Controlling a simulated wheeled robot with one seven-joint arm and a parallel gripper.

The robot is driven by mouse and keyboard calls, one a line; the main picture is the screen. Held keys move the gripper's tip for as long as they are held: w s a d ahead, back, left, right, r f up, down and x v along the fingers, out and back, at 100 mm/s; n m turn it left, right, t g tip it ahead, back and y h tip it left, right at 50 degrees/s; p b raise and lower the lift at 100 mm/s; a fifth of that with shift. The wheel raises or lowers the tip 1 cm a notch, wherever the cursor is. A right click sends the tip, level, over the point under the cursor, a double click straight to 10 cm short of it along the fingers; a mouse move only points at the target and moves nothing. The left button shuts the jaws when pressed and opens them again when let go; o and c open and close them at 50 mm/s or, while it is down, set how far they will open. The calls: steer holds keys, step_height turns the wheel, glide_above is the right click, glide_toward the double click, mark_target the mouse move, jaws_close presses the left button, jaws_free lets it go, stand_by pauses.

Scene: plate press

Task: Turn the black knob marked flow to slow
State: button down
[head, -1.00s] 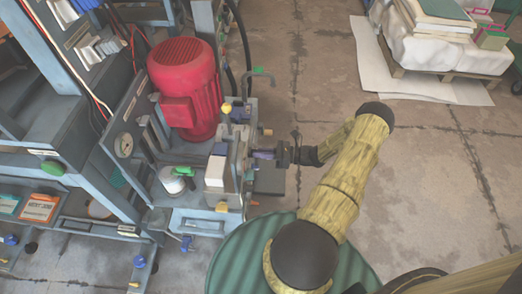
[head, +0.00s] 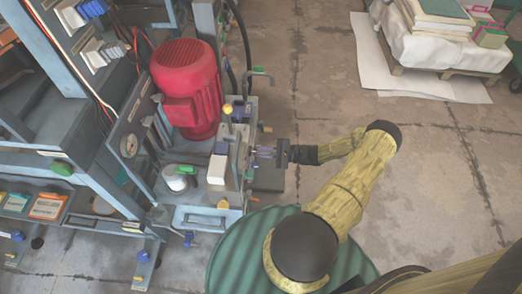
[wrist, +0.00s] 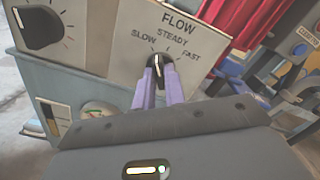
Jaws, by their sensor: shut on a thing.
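The black flow knob (wrist: 155,72) is on a cream panel (wrist: 120,32) in the wrist view, below the words FLOW, SLOW, STEADY and FAST. Its white pointer line points up, roughly between SLOW and STEADY; the exact mark is hard to tell. My gripper (wrist: 158,80) has its two purple fingers shut on the knob, one on each side, hiding its lower part. In the head view my gripper (head: 262,152) reaches the right side of the machine block; the knob is not visible there.
Another black knob (wrist: 40,22) is at the upper left of the wrist view. A red motor (head: 187,85) stands behind the block, with a yellow-topped lever (head: 227,108) and a green-handled tap (head: 260,71) near my gripper.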

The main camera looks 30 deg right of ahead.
steer(key=shift+d+n, duration=0.1)
steer(key=shift+n, duration=0.9)
steer(key=c, duration=1.5)
jaws_free()
steer(key=shift+o, duration=0.2)
steer(key=v, duration=1.7)
steer(key=shift+s+p, duration=0.2)
steer(key=shift+p, duration=0.25)
steer(key=shift+d, duration=0.1)
